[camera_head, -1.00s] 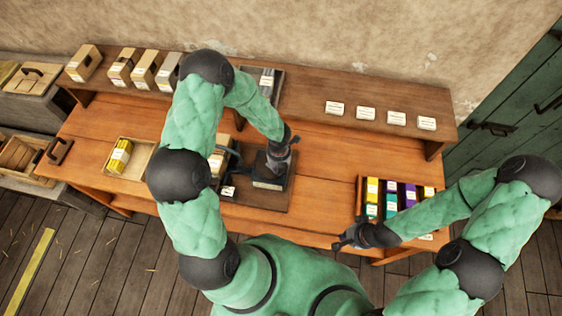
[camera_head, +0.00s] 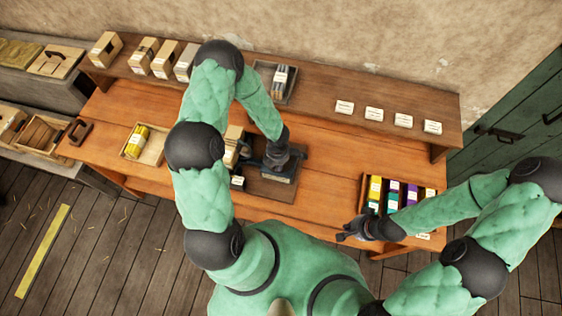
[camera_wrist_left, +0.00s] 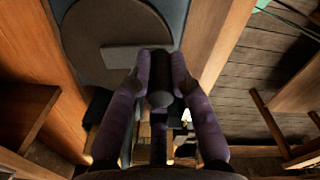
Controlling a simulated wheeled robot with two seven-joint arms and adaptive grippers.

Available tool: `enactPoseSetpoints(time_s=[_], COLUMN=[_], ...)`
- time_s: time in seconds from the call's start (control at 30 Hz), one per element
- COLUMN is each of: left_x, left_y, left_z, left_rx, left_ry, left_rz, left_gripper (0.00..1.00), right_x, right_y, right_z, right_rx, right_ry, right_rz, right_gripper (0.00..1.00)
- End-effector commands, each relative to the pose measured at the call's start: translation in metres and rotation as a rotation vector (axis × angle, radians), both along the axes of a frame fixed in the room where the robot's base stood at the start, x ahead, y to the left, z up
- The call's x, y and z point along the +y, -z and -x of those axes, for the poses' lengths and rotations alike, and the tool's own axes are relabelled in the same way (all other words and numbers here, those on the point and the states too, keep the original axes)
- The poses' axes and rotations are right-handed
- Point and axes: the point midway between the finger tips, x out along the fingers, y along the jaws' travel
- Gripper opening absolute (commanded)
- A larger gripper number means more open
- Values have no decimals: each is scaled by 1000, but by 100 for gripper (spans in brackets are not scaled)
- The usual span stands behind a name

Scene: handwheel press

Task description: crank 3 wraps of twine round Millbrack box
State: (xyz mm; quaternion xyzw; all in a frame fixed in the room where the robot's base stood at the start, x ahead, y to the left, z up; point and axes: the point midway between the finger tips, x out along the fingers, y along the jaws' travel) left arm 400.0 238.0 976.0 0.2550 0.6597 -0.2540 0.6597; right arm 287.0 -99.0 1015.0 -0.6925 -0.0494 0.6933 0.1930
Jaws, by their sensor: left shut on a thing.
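My left gripper (camera_head: 276,160) is over the press (camera_head: 284,178) on the table. In the left wrist view its purple fingers (camera_wrist_left: 160,90) are shut on a dark round crank handle (camera_wrist_left: 160,97), with a dark disc-shaped wheel (camera_wrist_left: 105,30) behind it. A tan box (camera_head: 233,133) stands just left of the press, partly hidden by my left arm. Its label is too small to read, so I cannot tell whether it is the Millbrack box. No twine can be made out. My right gripper (camera_head: 350,233) hangs near the table's front edge; its jaw opening is unclear.
Several labelled boxes (camera_head: 142,55) and a tray of grey items (camera_head: 291,90) stand on the rear shelf, with white cards (camera_head: 374,114) at right. A wooden tray (camera_head: 154,154) holds a yellow item. A rack of coloured packs (camera_head: 364,190) sits at right, near my right gripper.

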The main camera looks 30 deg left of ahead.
Motion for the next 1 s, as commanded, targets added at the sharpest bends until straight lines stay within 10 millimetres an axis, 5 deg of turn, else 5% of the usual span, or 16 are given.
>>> enactPoseSetpoints(time_s=[0.8,0.83,0.9,1.0], left_x=[6,6,6,6], left_y=[0,0,0,0], left_z=[2,2,2,2], left_rx=[0,1,0,0], left_ry=[127,127,127,127], left_rz=[0,-1,0,0], left_gripper=[0,24,44,45], right_x=[0,0,0,0], right_y=[-9,-9,-9,-9], right_z=[0,0,0,0], right_rx=[0,0,0,0], right_ry=[0,0,0,0], right_rz=[0,0,0,0], right_gripper=[0,0,0,0])
